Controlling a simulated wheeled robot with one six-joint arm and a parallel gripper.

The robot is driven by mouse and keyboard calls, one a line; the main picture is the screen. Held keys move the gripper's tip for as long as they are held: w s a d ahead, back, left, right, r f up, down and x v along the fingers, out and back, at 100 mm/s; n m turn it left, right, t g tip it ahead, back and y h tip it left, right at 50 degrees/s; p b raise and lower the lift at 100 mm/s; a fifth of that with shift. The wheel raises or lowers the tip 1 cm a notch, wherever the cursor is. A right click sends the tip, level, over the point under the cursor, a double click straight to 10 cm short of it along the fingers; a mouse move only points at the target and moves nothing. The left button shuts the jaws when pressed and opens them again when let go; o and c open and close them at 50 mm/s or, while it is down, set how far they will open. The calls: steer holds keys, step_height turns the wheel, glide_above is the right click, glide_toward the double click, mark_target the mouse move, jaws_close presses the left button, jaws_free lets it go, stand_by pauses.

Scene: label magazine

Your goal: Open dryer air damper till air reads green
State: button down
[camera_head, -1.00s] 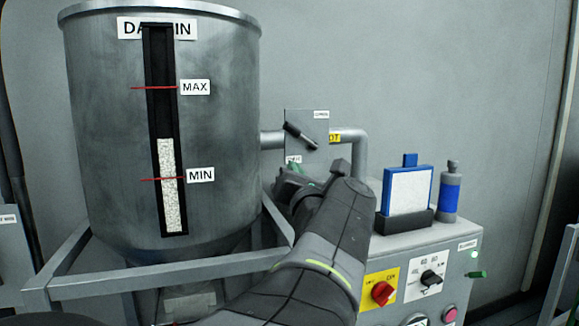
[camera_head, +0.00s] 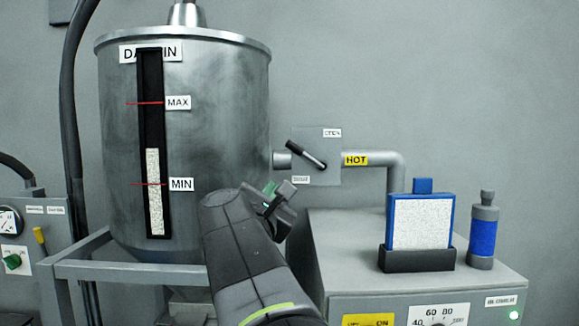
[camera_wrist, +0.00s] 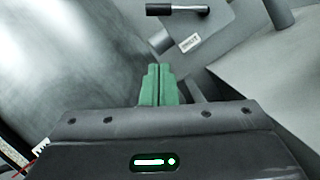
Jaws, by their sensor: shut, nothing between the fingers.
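The damper lever (camera_head: 306,155) is a black handle on a square grey plate (camera_head: 328,148) on the pipe beside the hopper. It slants from upper left to lower right, between an OPEN label at the plate's upper right and a lower label that seems to read CLOSE. My gripper (camera_head: 272,193) is below and left of the lever, apart from it. In the wrist view its green fingers (camera_wrist: 158,86) are shut and empty, with the lever (camera_wrist: 177,9) beyond them at the top edge. I cannot make out any reading named air.
A steel hopper (camera_head: 225,120) stands left of the plate on a grey frame. A pipe (camera_head: 385,159) with a yellow HOT label runs right, down behind a grey cabinet (camera_head: 350,260). On the cabinet stand a blue-framed panel (camera_head: 421,220) and a blue-banded bottle (camera_head: 482,235). A green lamp (camera_head: 514,314) is lit.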

steer(key=p, duration=0.3)
glide_toward(292, 149)
steer(key=w+a+f, duration=0.1)
steer(key=w+f, duration=0.1)
steer(key=w, duration=0.3)
steer(key=w+r+p, duration=0.1)
steer(key=w+d+r+p, duration=0.1)
steer(key=shift+d+r, duration=0.25)
steer(key=shift+r, duration=0.05)
steer(key=shift+w+d+r, duration=0.1)
steer(key=shift+d+r, duration=0.25)
steer(key=shift+r, duration=0.45)
steer(key=shift+f, duration=0.1)
